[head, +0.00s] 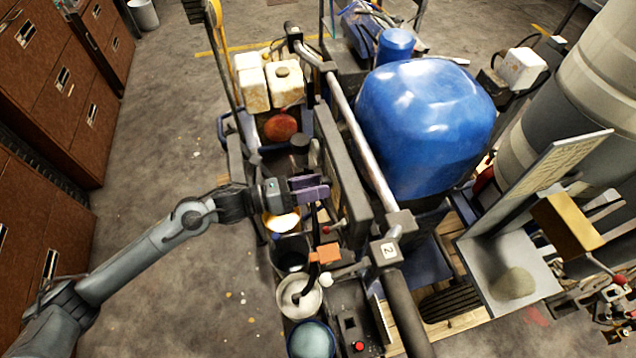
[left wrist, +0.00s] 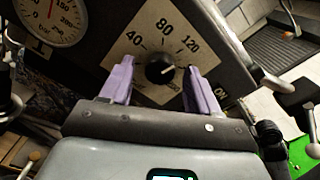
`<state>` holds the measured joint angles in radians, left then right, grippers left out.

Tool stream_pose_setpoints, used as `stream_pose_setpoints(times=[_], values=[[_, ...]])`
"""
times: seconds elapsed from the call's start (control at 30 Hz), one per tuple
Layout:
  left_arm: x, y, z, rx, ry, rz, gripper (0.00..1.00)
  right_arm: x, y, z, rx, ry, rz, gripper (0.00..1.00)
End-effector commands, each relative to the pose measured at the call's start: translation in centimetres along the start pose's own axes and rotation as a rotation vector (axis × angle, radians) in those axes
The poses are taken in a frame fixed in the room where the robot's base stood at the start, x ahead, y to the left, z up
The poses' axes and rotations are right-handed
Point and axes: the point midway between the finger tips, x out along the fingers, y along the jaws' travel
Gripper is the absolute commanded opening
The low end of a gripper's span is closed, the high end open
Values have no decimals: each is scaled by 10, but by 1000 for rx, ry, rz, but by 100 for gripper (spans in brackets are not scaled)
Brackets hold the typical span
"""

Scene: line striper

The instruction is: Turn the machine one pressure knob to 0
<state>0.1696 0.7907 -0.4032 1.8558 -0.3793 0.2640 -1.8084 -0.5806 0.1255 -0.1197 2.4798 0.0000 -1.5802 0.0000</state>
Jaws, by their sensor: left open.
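The pressure knob (left wrist: 160,71) is a round black knob on a pale dial plate (left wrist: 150,38) marked 40, 80 and 120 in the left wrist view. Its light mark appears to point to the right, toward the 120 side; the exact reading is unclear. My left gripper (left wrist: 160,88) has two purple fingers, open, one on each side of the knob, with a visible gap to it. In the head view my left gripper (head: 311,189) is at the machine's dark panel (head: 343,170), and the knob is hidden there. My right gripper is not in view.
A round gauge (left wrist: 52,18) is left of the dial. A lever with a pale tip (left wrist: 277,87) sticks out at right. In the head view, a blue tank (head: 425,125) and a metal bar (head: 362,140) stand right of the gripper. Buckets (head: 300,295) are below it. Open floor (head: 160,150) lies left.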

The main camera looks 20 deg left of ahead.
Motion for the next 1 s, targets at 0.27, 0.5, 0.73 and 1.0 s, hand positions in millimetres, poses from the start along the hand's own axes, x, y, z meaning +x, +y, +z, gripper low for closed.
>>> stream_pose_setpoints(times=[0.27,0.5,0.73,1.0], values=[[11,0,0,1,0,0,61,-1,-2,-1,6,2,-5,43],[10,0,0,1,0,0,55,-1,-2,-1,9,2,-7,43],[10,0,0,1,0,0,20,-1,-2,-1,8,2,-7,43],[10,0,0,-7,0,0,5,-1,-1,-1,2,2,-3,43]])
